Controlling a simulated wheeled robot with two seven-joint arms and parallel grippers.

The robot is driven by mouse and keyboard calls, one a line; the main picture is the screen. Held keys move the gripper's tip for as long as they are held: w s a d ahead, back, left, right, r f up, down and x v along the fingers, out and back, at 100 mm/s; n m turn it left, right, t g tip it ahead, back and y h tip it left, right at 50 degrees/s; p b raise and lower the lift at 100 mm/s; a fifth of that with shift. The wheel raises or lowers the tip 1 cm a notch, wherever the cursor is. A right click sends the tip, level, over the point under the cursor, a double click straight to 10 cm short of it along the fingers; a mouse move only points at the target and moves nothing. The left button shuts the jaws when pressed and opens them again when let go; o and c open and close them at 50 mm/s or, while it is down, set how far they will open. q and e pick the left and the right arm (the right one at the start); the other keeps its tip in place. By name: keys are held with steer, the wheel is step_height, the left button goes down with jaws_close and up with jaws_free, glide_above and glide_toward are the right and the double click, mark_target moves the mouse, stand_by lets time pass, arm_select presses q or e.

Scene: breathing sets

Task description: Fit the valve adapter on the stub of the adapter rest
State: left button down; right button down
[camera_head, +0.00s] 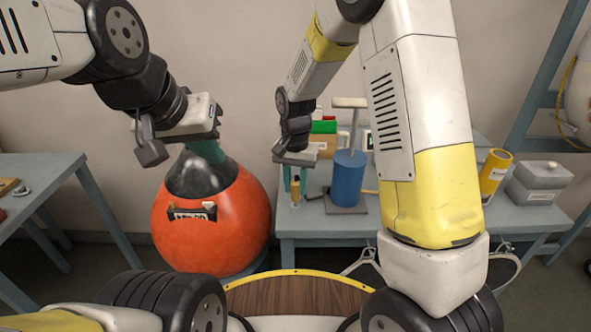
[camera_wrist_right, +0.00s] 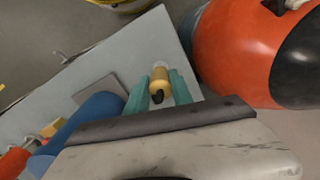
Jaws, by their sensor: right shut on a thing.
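My right gripper (camera_head: 295,179) is over the left end of the bench, its teal fingers pointing down. It is shut on a small brass-yellow fitting, which looks like the valve adapter (camera_head: 295,191). In the right wrist view the adapter (camera_wrist_right: 160,84) sits between the fingertips, with a dark near end and a pale far end. Whether it touches the bench or a stub below, I cannot tell. The adapter rest is not clearly made out. My left gripper (camera_head: 208,151) is at the dark neck of a big orange ball-shaped vessel (camera_head: 238,222); its finger gap is not clear.
A blue cylinder (camera_head: 348,180) with a T-handle stands on a grey plate just right of my right gripper. Coloured boxes (camera_head: 323,135) stand behind. A yellow cylinder (camera_head: 496,166) and grey box (camera_head: 541,184) are on the bench (camera_head: 300,226) further right. Another table (camera_head: 45,172) is at left.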

steer(key=shift+f, duration=1.15)
steer(key=c, duration=1)
jaws_free()
steer(key=shift+c, duration=0.2)
step_height(320, 180, up, 8)
steer(key=shift+f, duration=0.1)
